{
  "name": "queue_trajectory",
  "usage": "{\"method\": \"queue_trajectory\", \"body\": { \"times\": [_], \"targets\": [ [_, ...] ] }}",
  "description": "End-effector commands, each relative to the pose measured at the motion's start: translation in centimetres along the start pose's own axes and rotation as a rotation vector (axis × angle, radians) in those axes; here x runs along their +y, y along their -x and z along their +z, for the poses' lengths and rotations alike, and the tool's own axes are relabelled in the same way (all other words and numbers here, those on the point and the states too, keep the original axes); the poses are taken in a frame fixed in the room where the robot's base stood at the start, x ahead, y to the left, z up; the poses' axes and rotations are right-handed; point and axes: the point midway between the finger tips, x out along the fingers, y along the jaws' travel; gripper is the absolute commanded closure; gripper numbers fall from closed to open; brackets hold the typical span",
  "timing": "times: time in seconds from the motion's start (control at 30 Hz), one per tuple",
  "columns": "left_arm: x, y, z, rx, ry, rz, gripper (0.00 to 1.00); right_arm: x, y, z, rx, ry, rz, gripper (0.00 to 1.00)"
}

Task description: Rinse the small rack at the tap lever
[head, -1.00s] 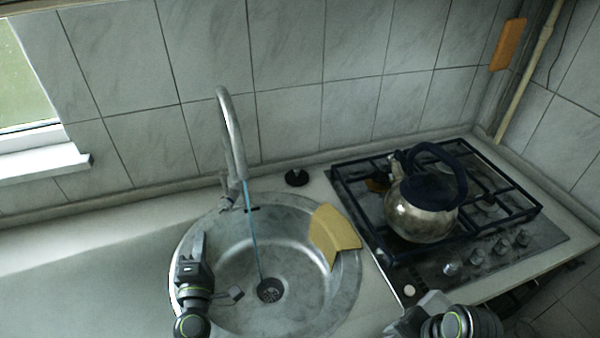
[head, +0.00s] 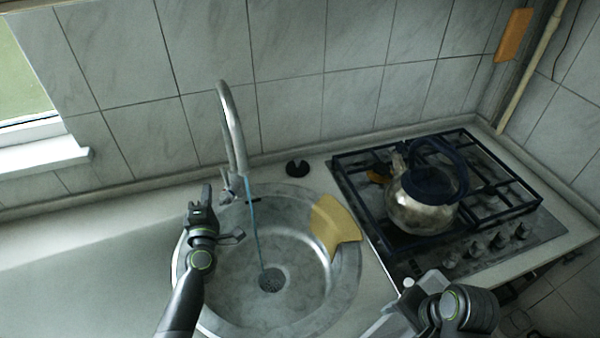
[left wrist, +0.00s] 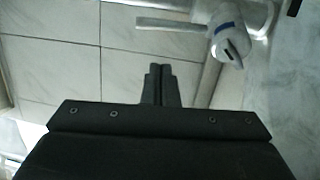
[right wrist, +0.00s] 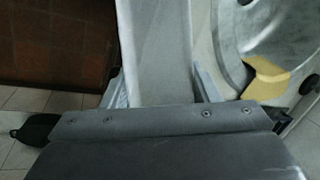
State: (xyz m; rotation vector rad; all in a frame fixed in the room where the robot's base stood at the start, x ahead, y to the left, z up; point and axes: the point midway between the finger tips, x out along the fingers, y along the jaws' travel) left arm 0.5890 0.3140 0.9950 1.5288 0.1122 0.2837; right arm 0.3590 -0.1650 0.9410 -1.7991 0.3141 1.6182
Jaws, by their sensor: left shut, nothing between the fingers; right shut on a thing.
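The tap (head: 233,130) stands behind the round sink, and a thin bluish stream runs from its spout to the drain. Its lever (head: 228,188) is low on the tap's left side; the tap body with a blue mark (left wrist: 230,45) shows in the left wrist view. My left gripper (head: 203,192) is shut and empty, just left of the lever, with a gap between them.
A yellow cloth (head: 335,222) lies over the sink's right rim. The metal sink (head: 300,275) is open in the middle. A kettle (head: 420,210) stands on the hob (head: 500,165) at right. A black stopper (head: 297,168) sits behind the sink. The left counter (head: 90,270) is clear.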

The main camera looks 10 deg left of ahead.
Motion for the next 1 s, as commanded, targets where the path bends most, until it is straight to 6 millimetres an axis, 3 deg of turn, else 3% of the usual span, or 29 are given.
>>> {"method": "queue_trajectory", "body": {
  "times": [0.3, 0.73, 1.0],
  "targets": [
    [0.0, -2.6, 2.6, 0.001, 0.001, -0.001, 1.0, -0.1, 0.3, 0.0, 0.0, 0.0, -0.001, 0.71],
    [0.0, -2.9, 2.9, 0.001, 0.001, -0.002, 1.0, -0.1, 0.3, 0.0, 0.0, 0.0, -0.001, 0.71],
    [0.6, -4.5, 3.9, -0.001, 0.0, 0.0, 1.0, -0.4, 1.1, 0.0, 0.0, 0.0, -0.001, 0.71]
  ]
}}
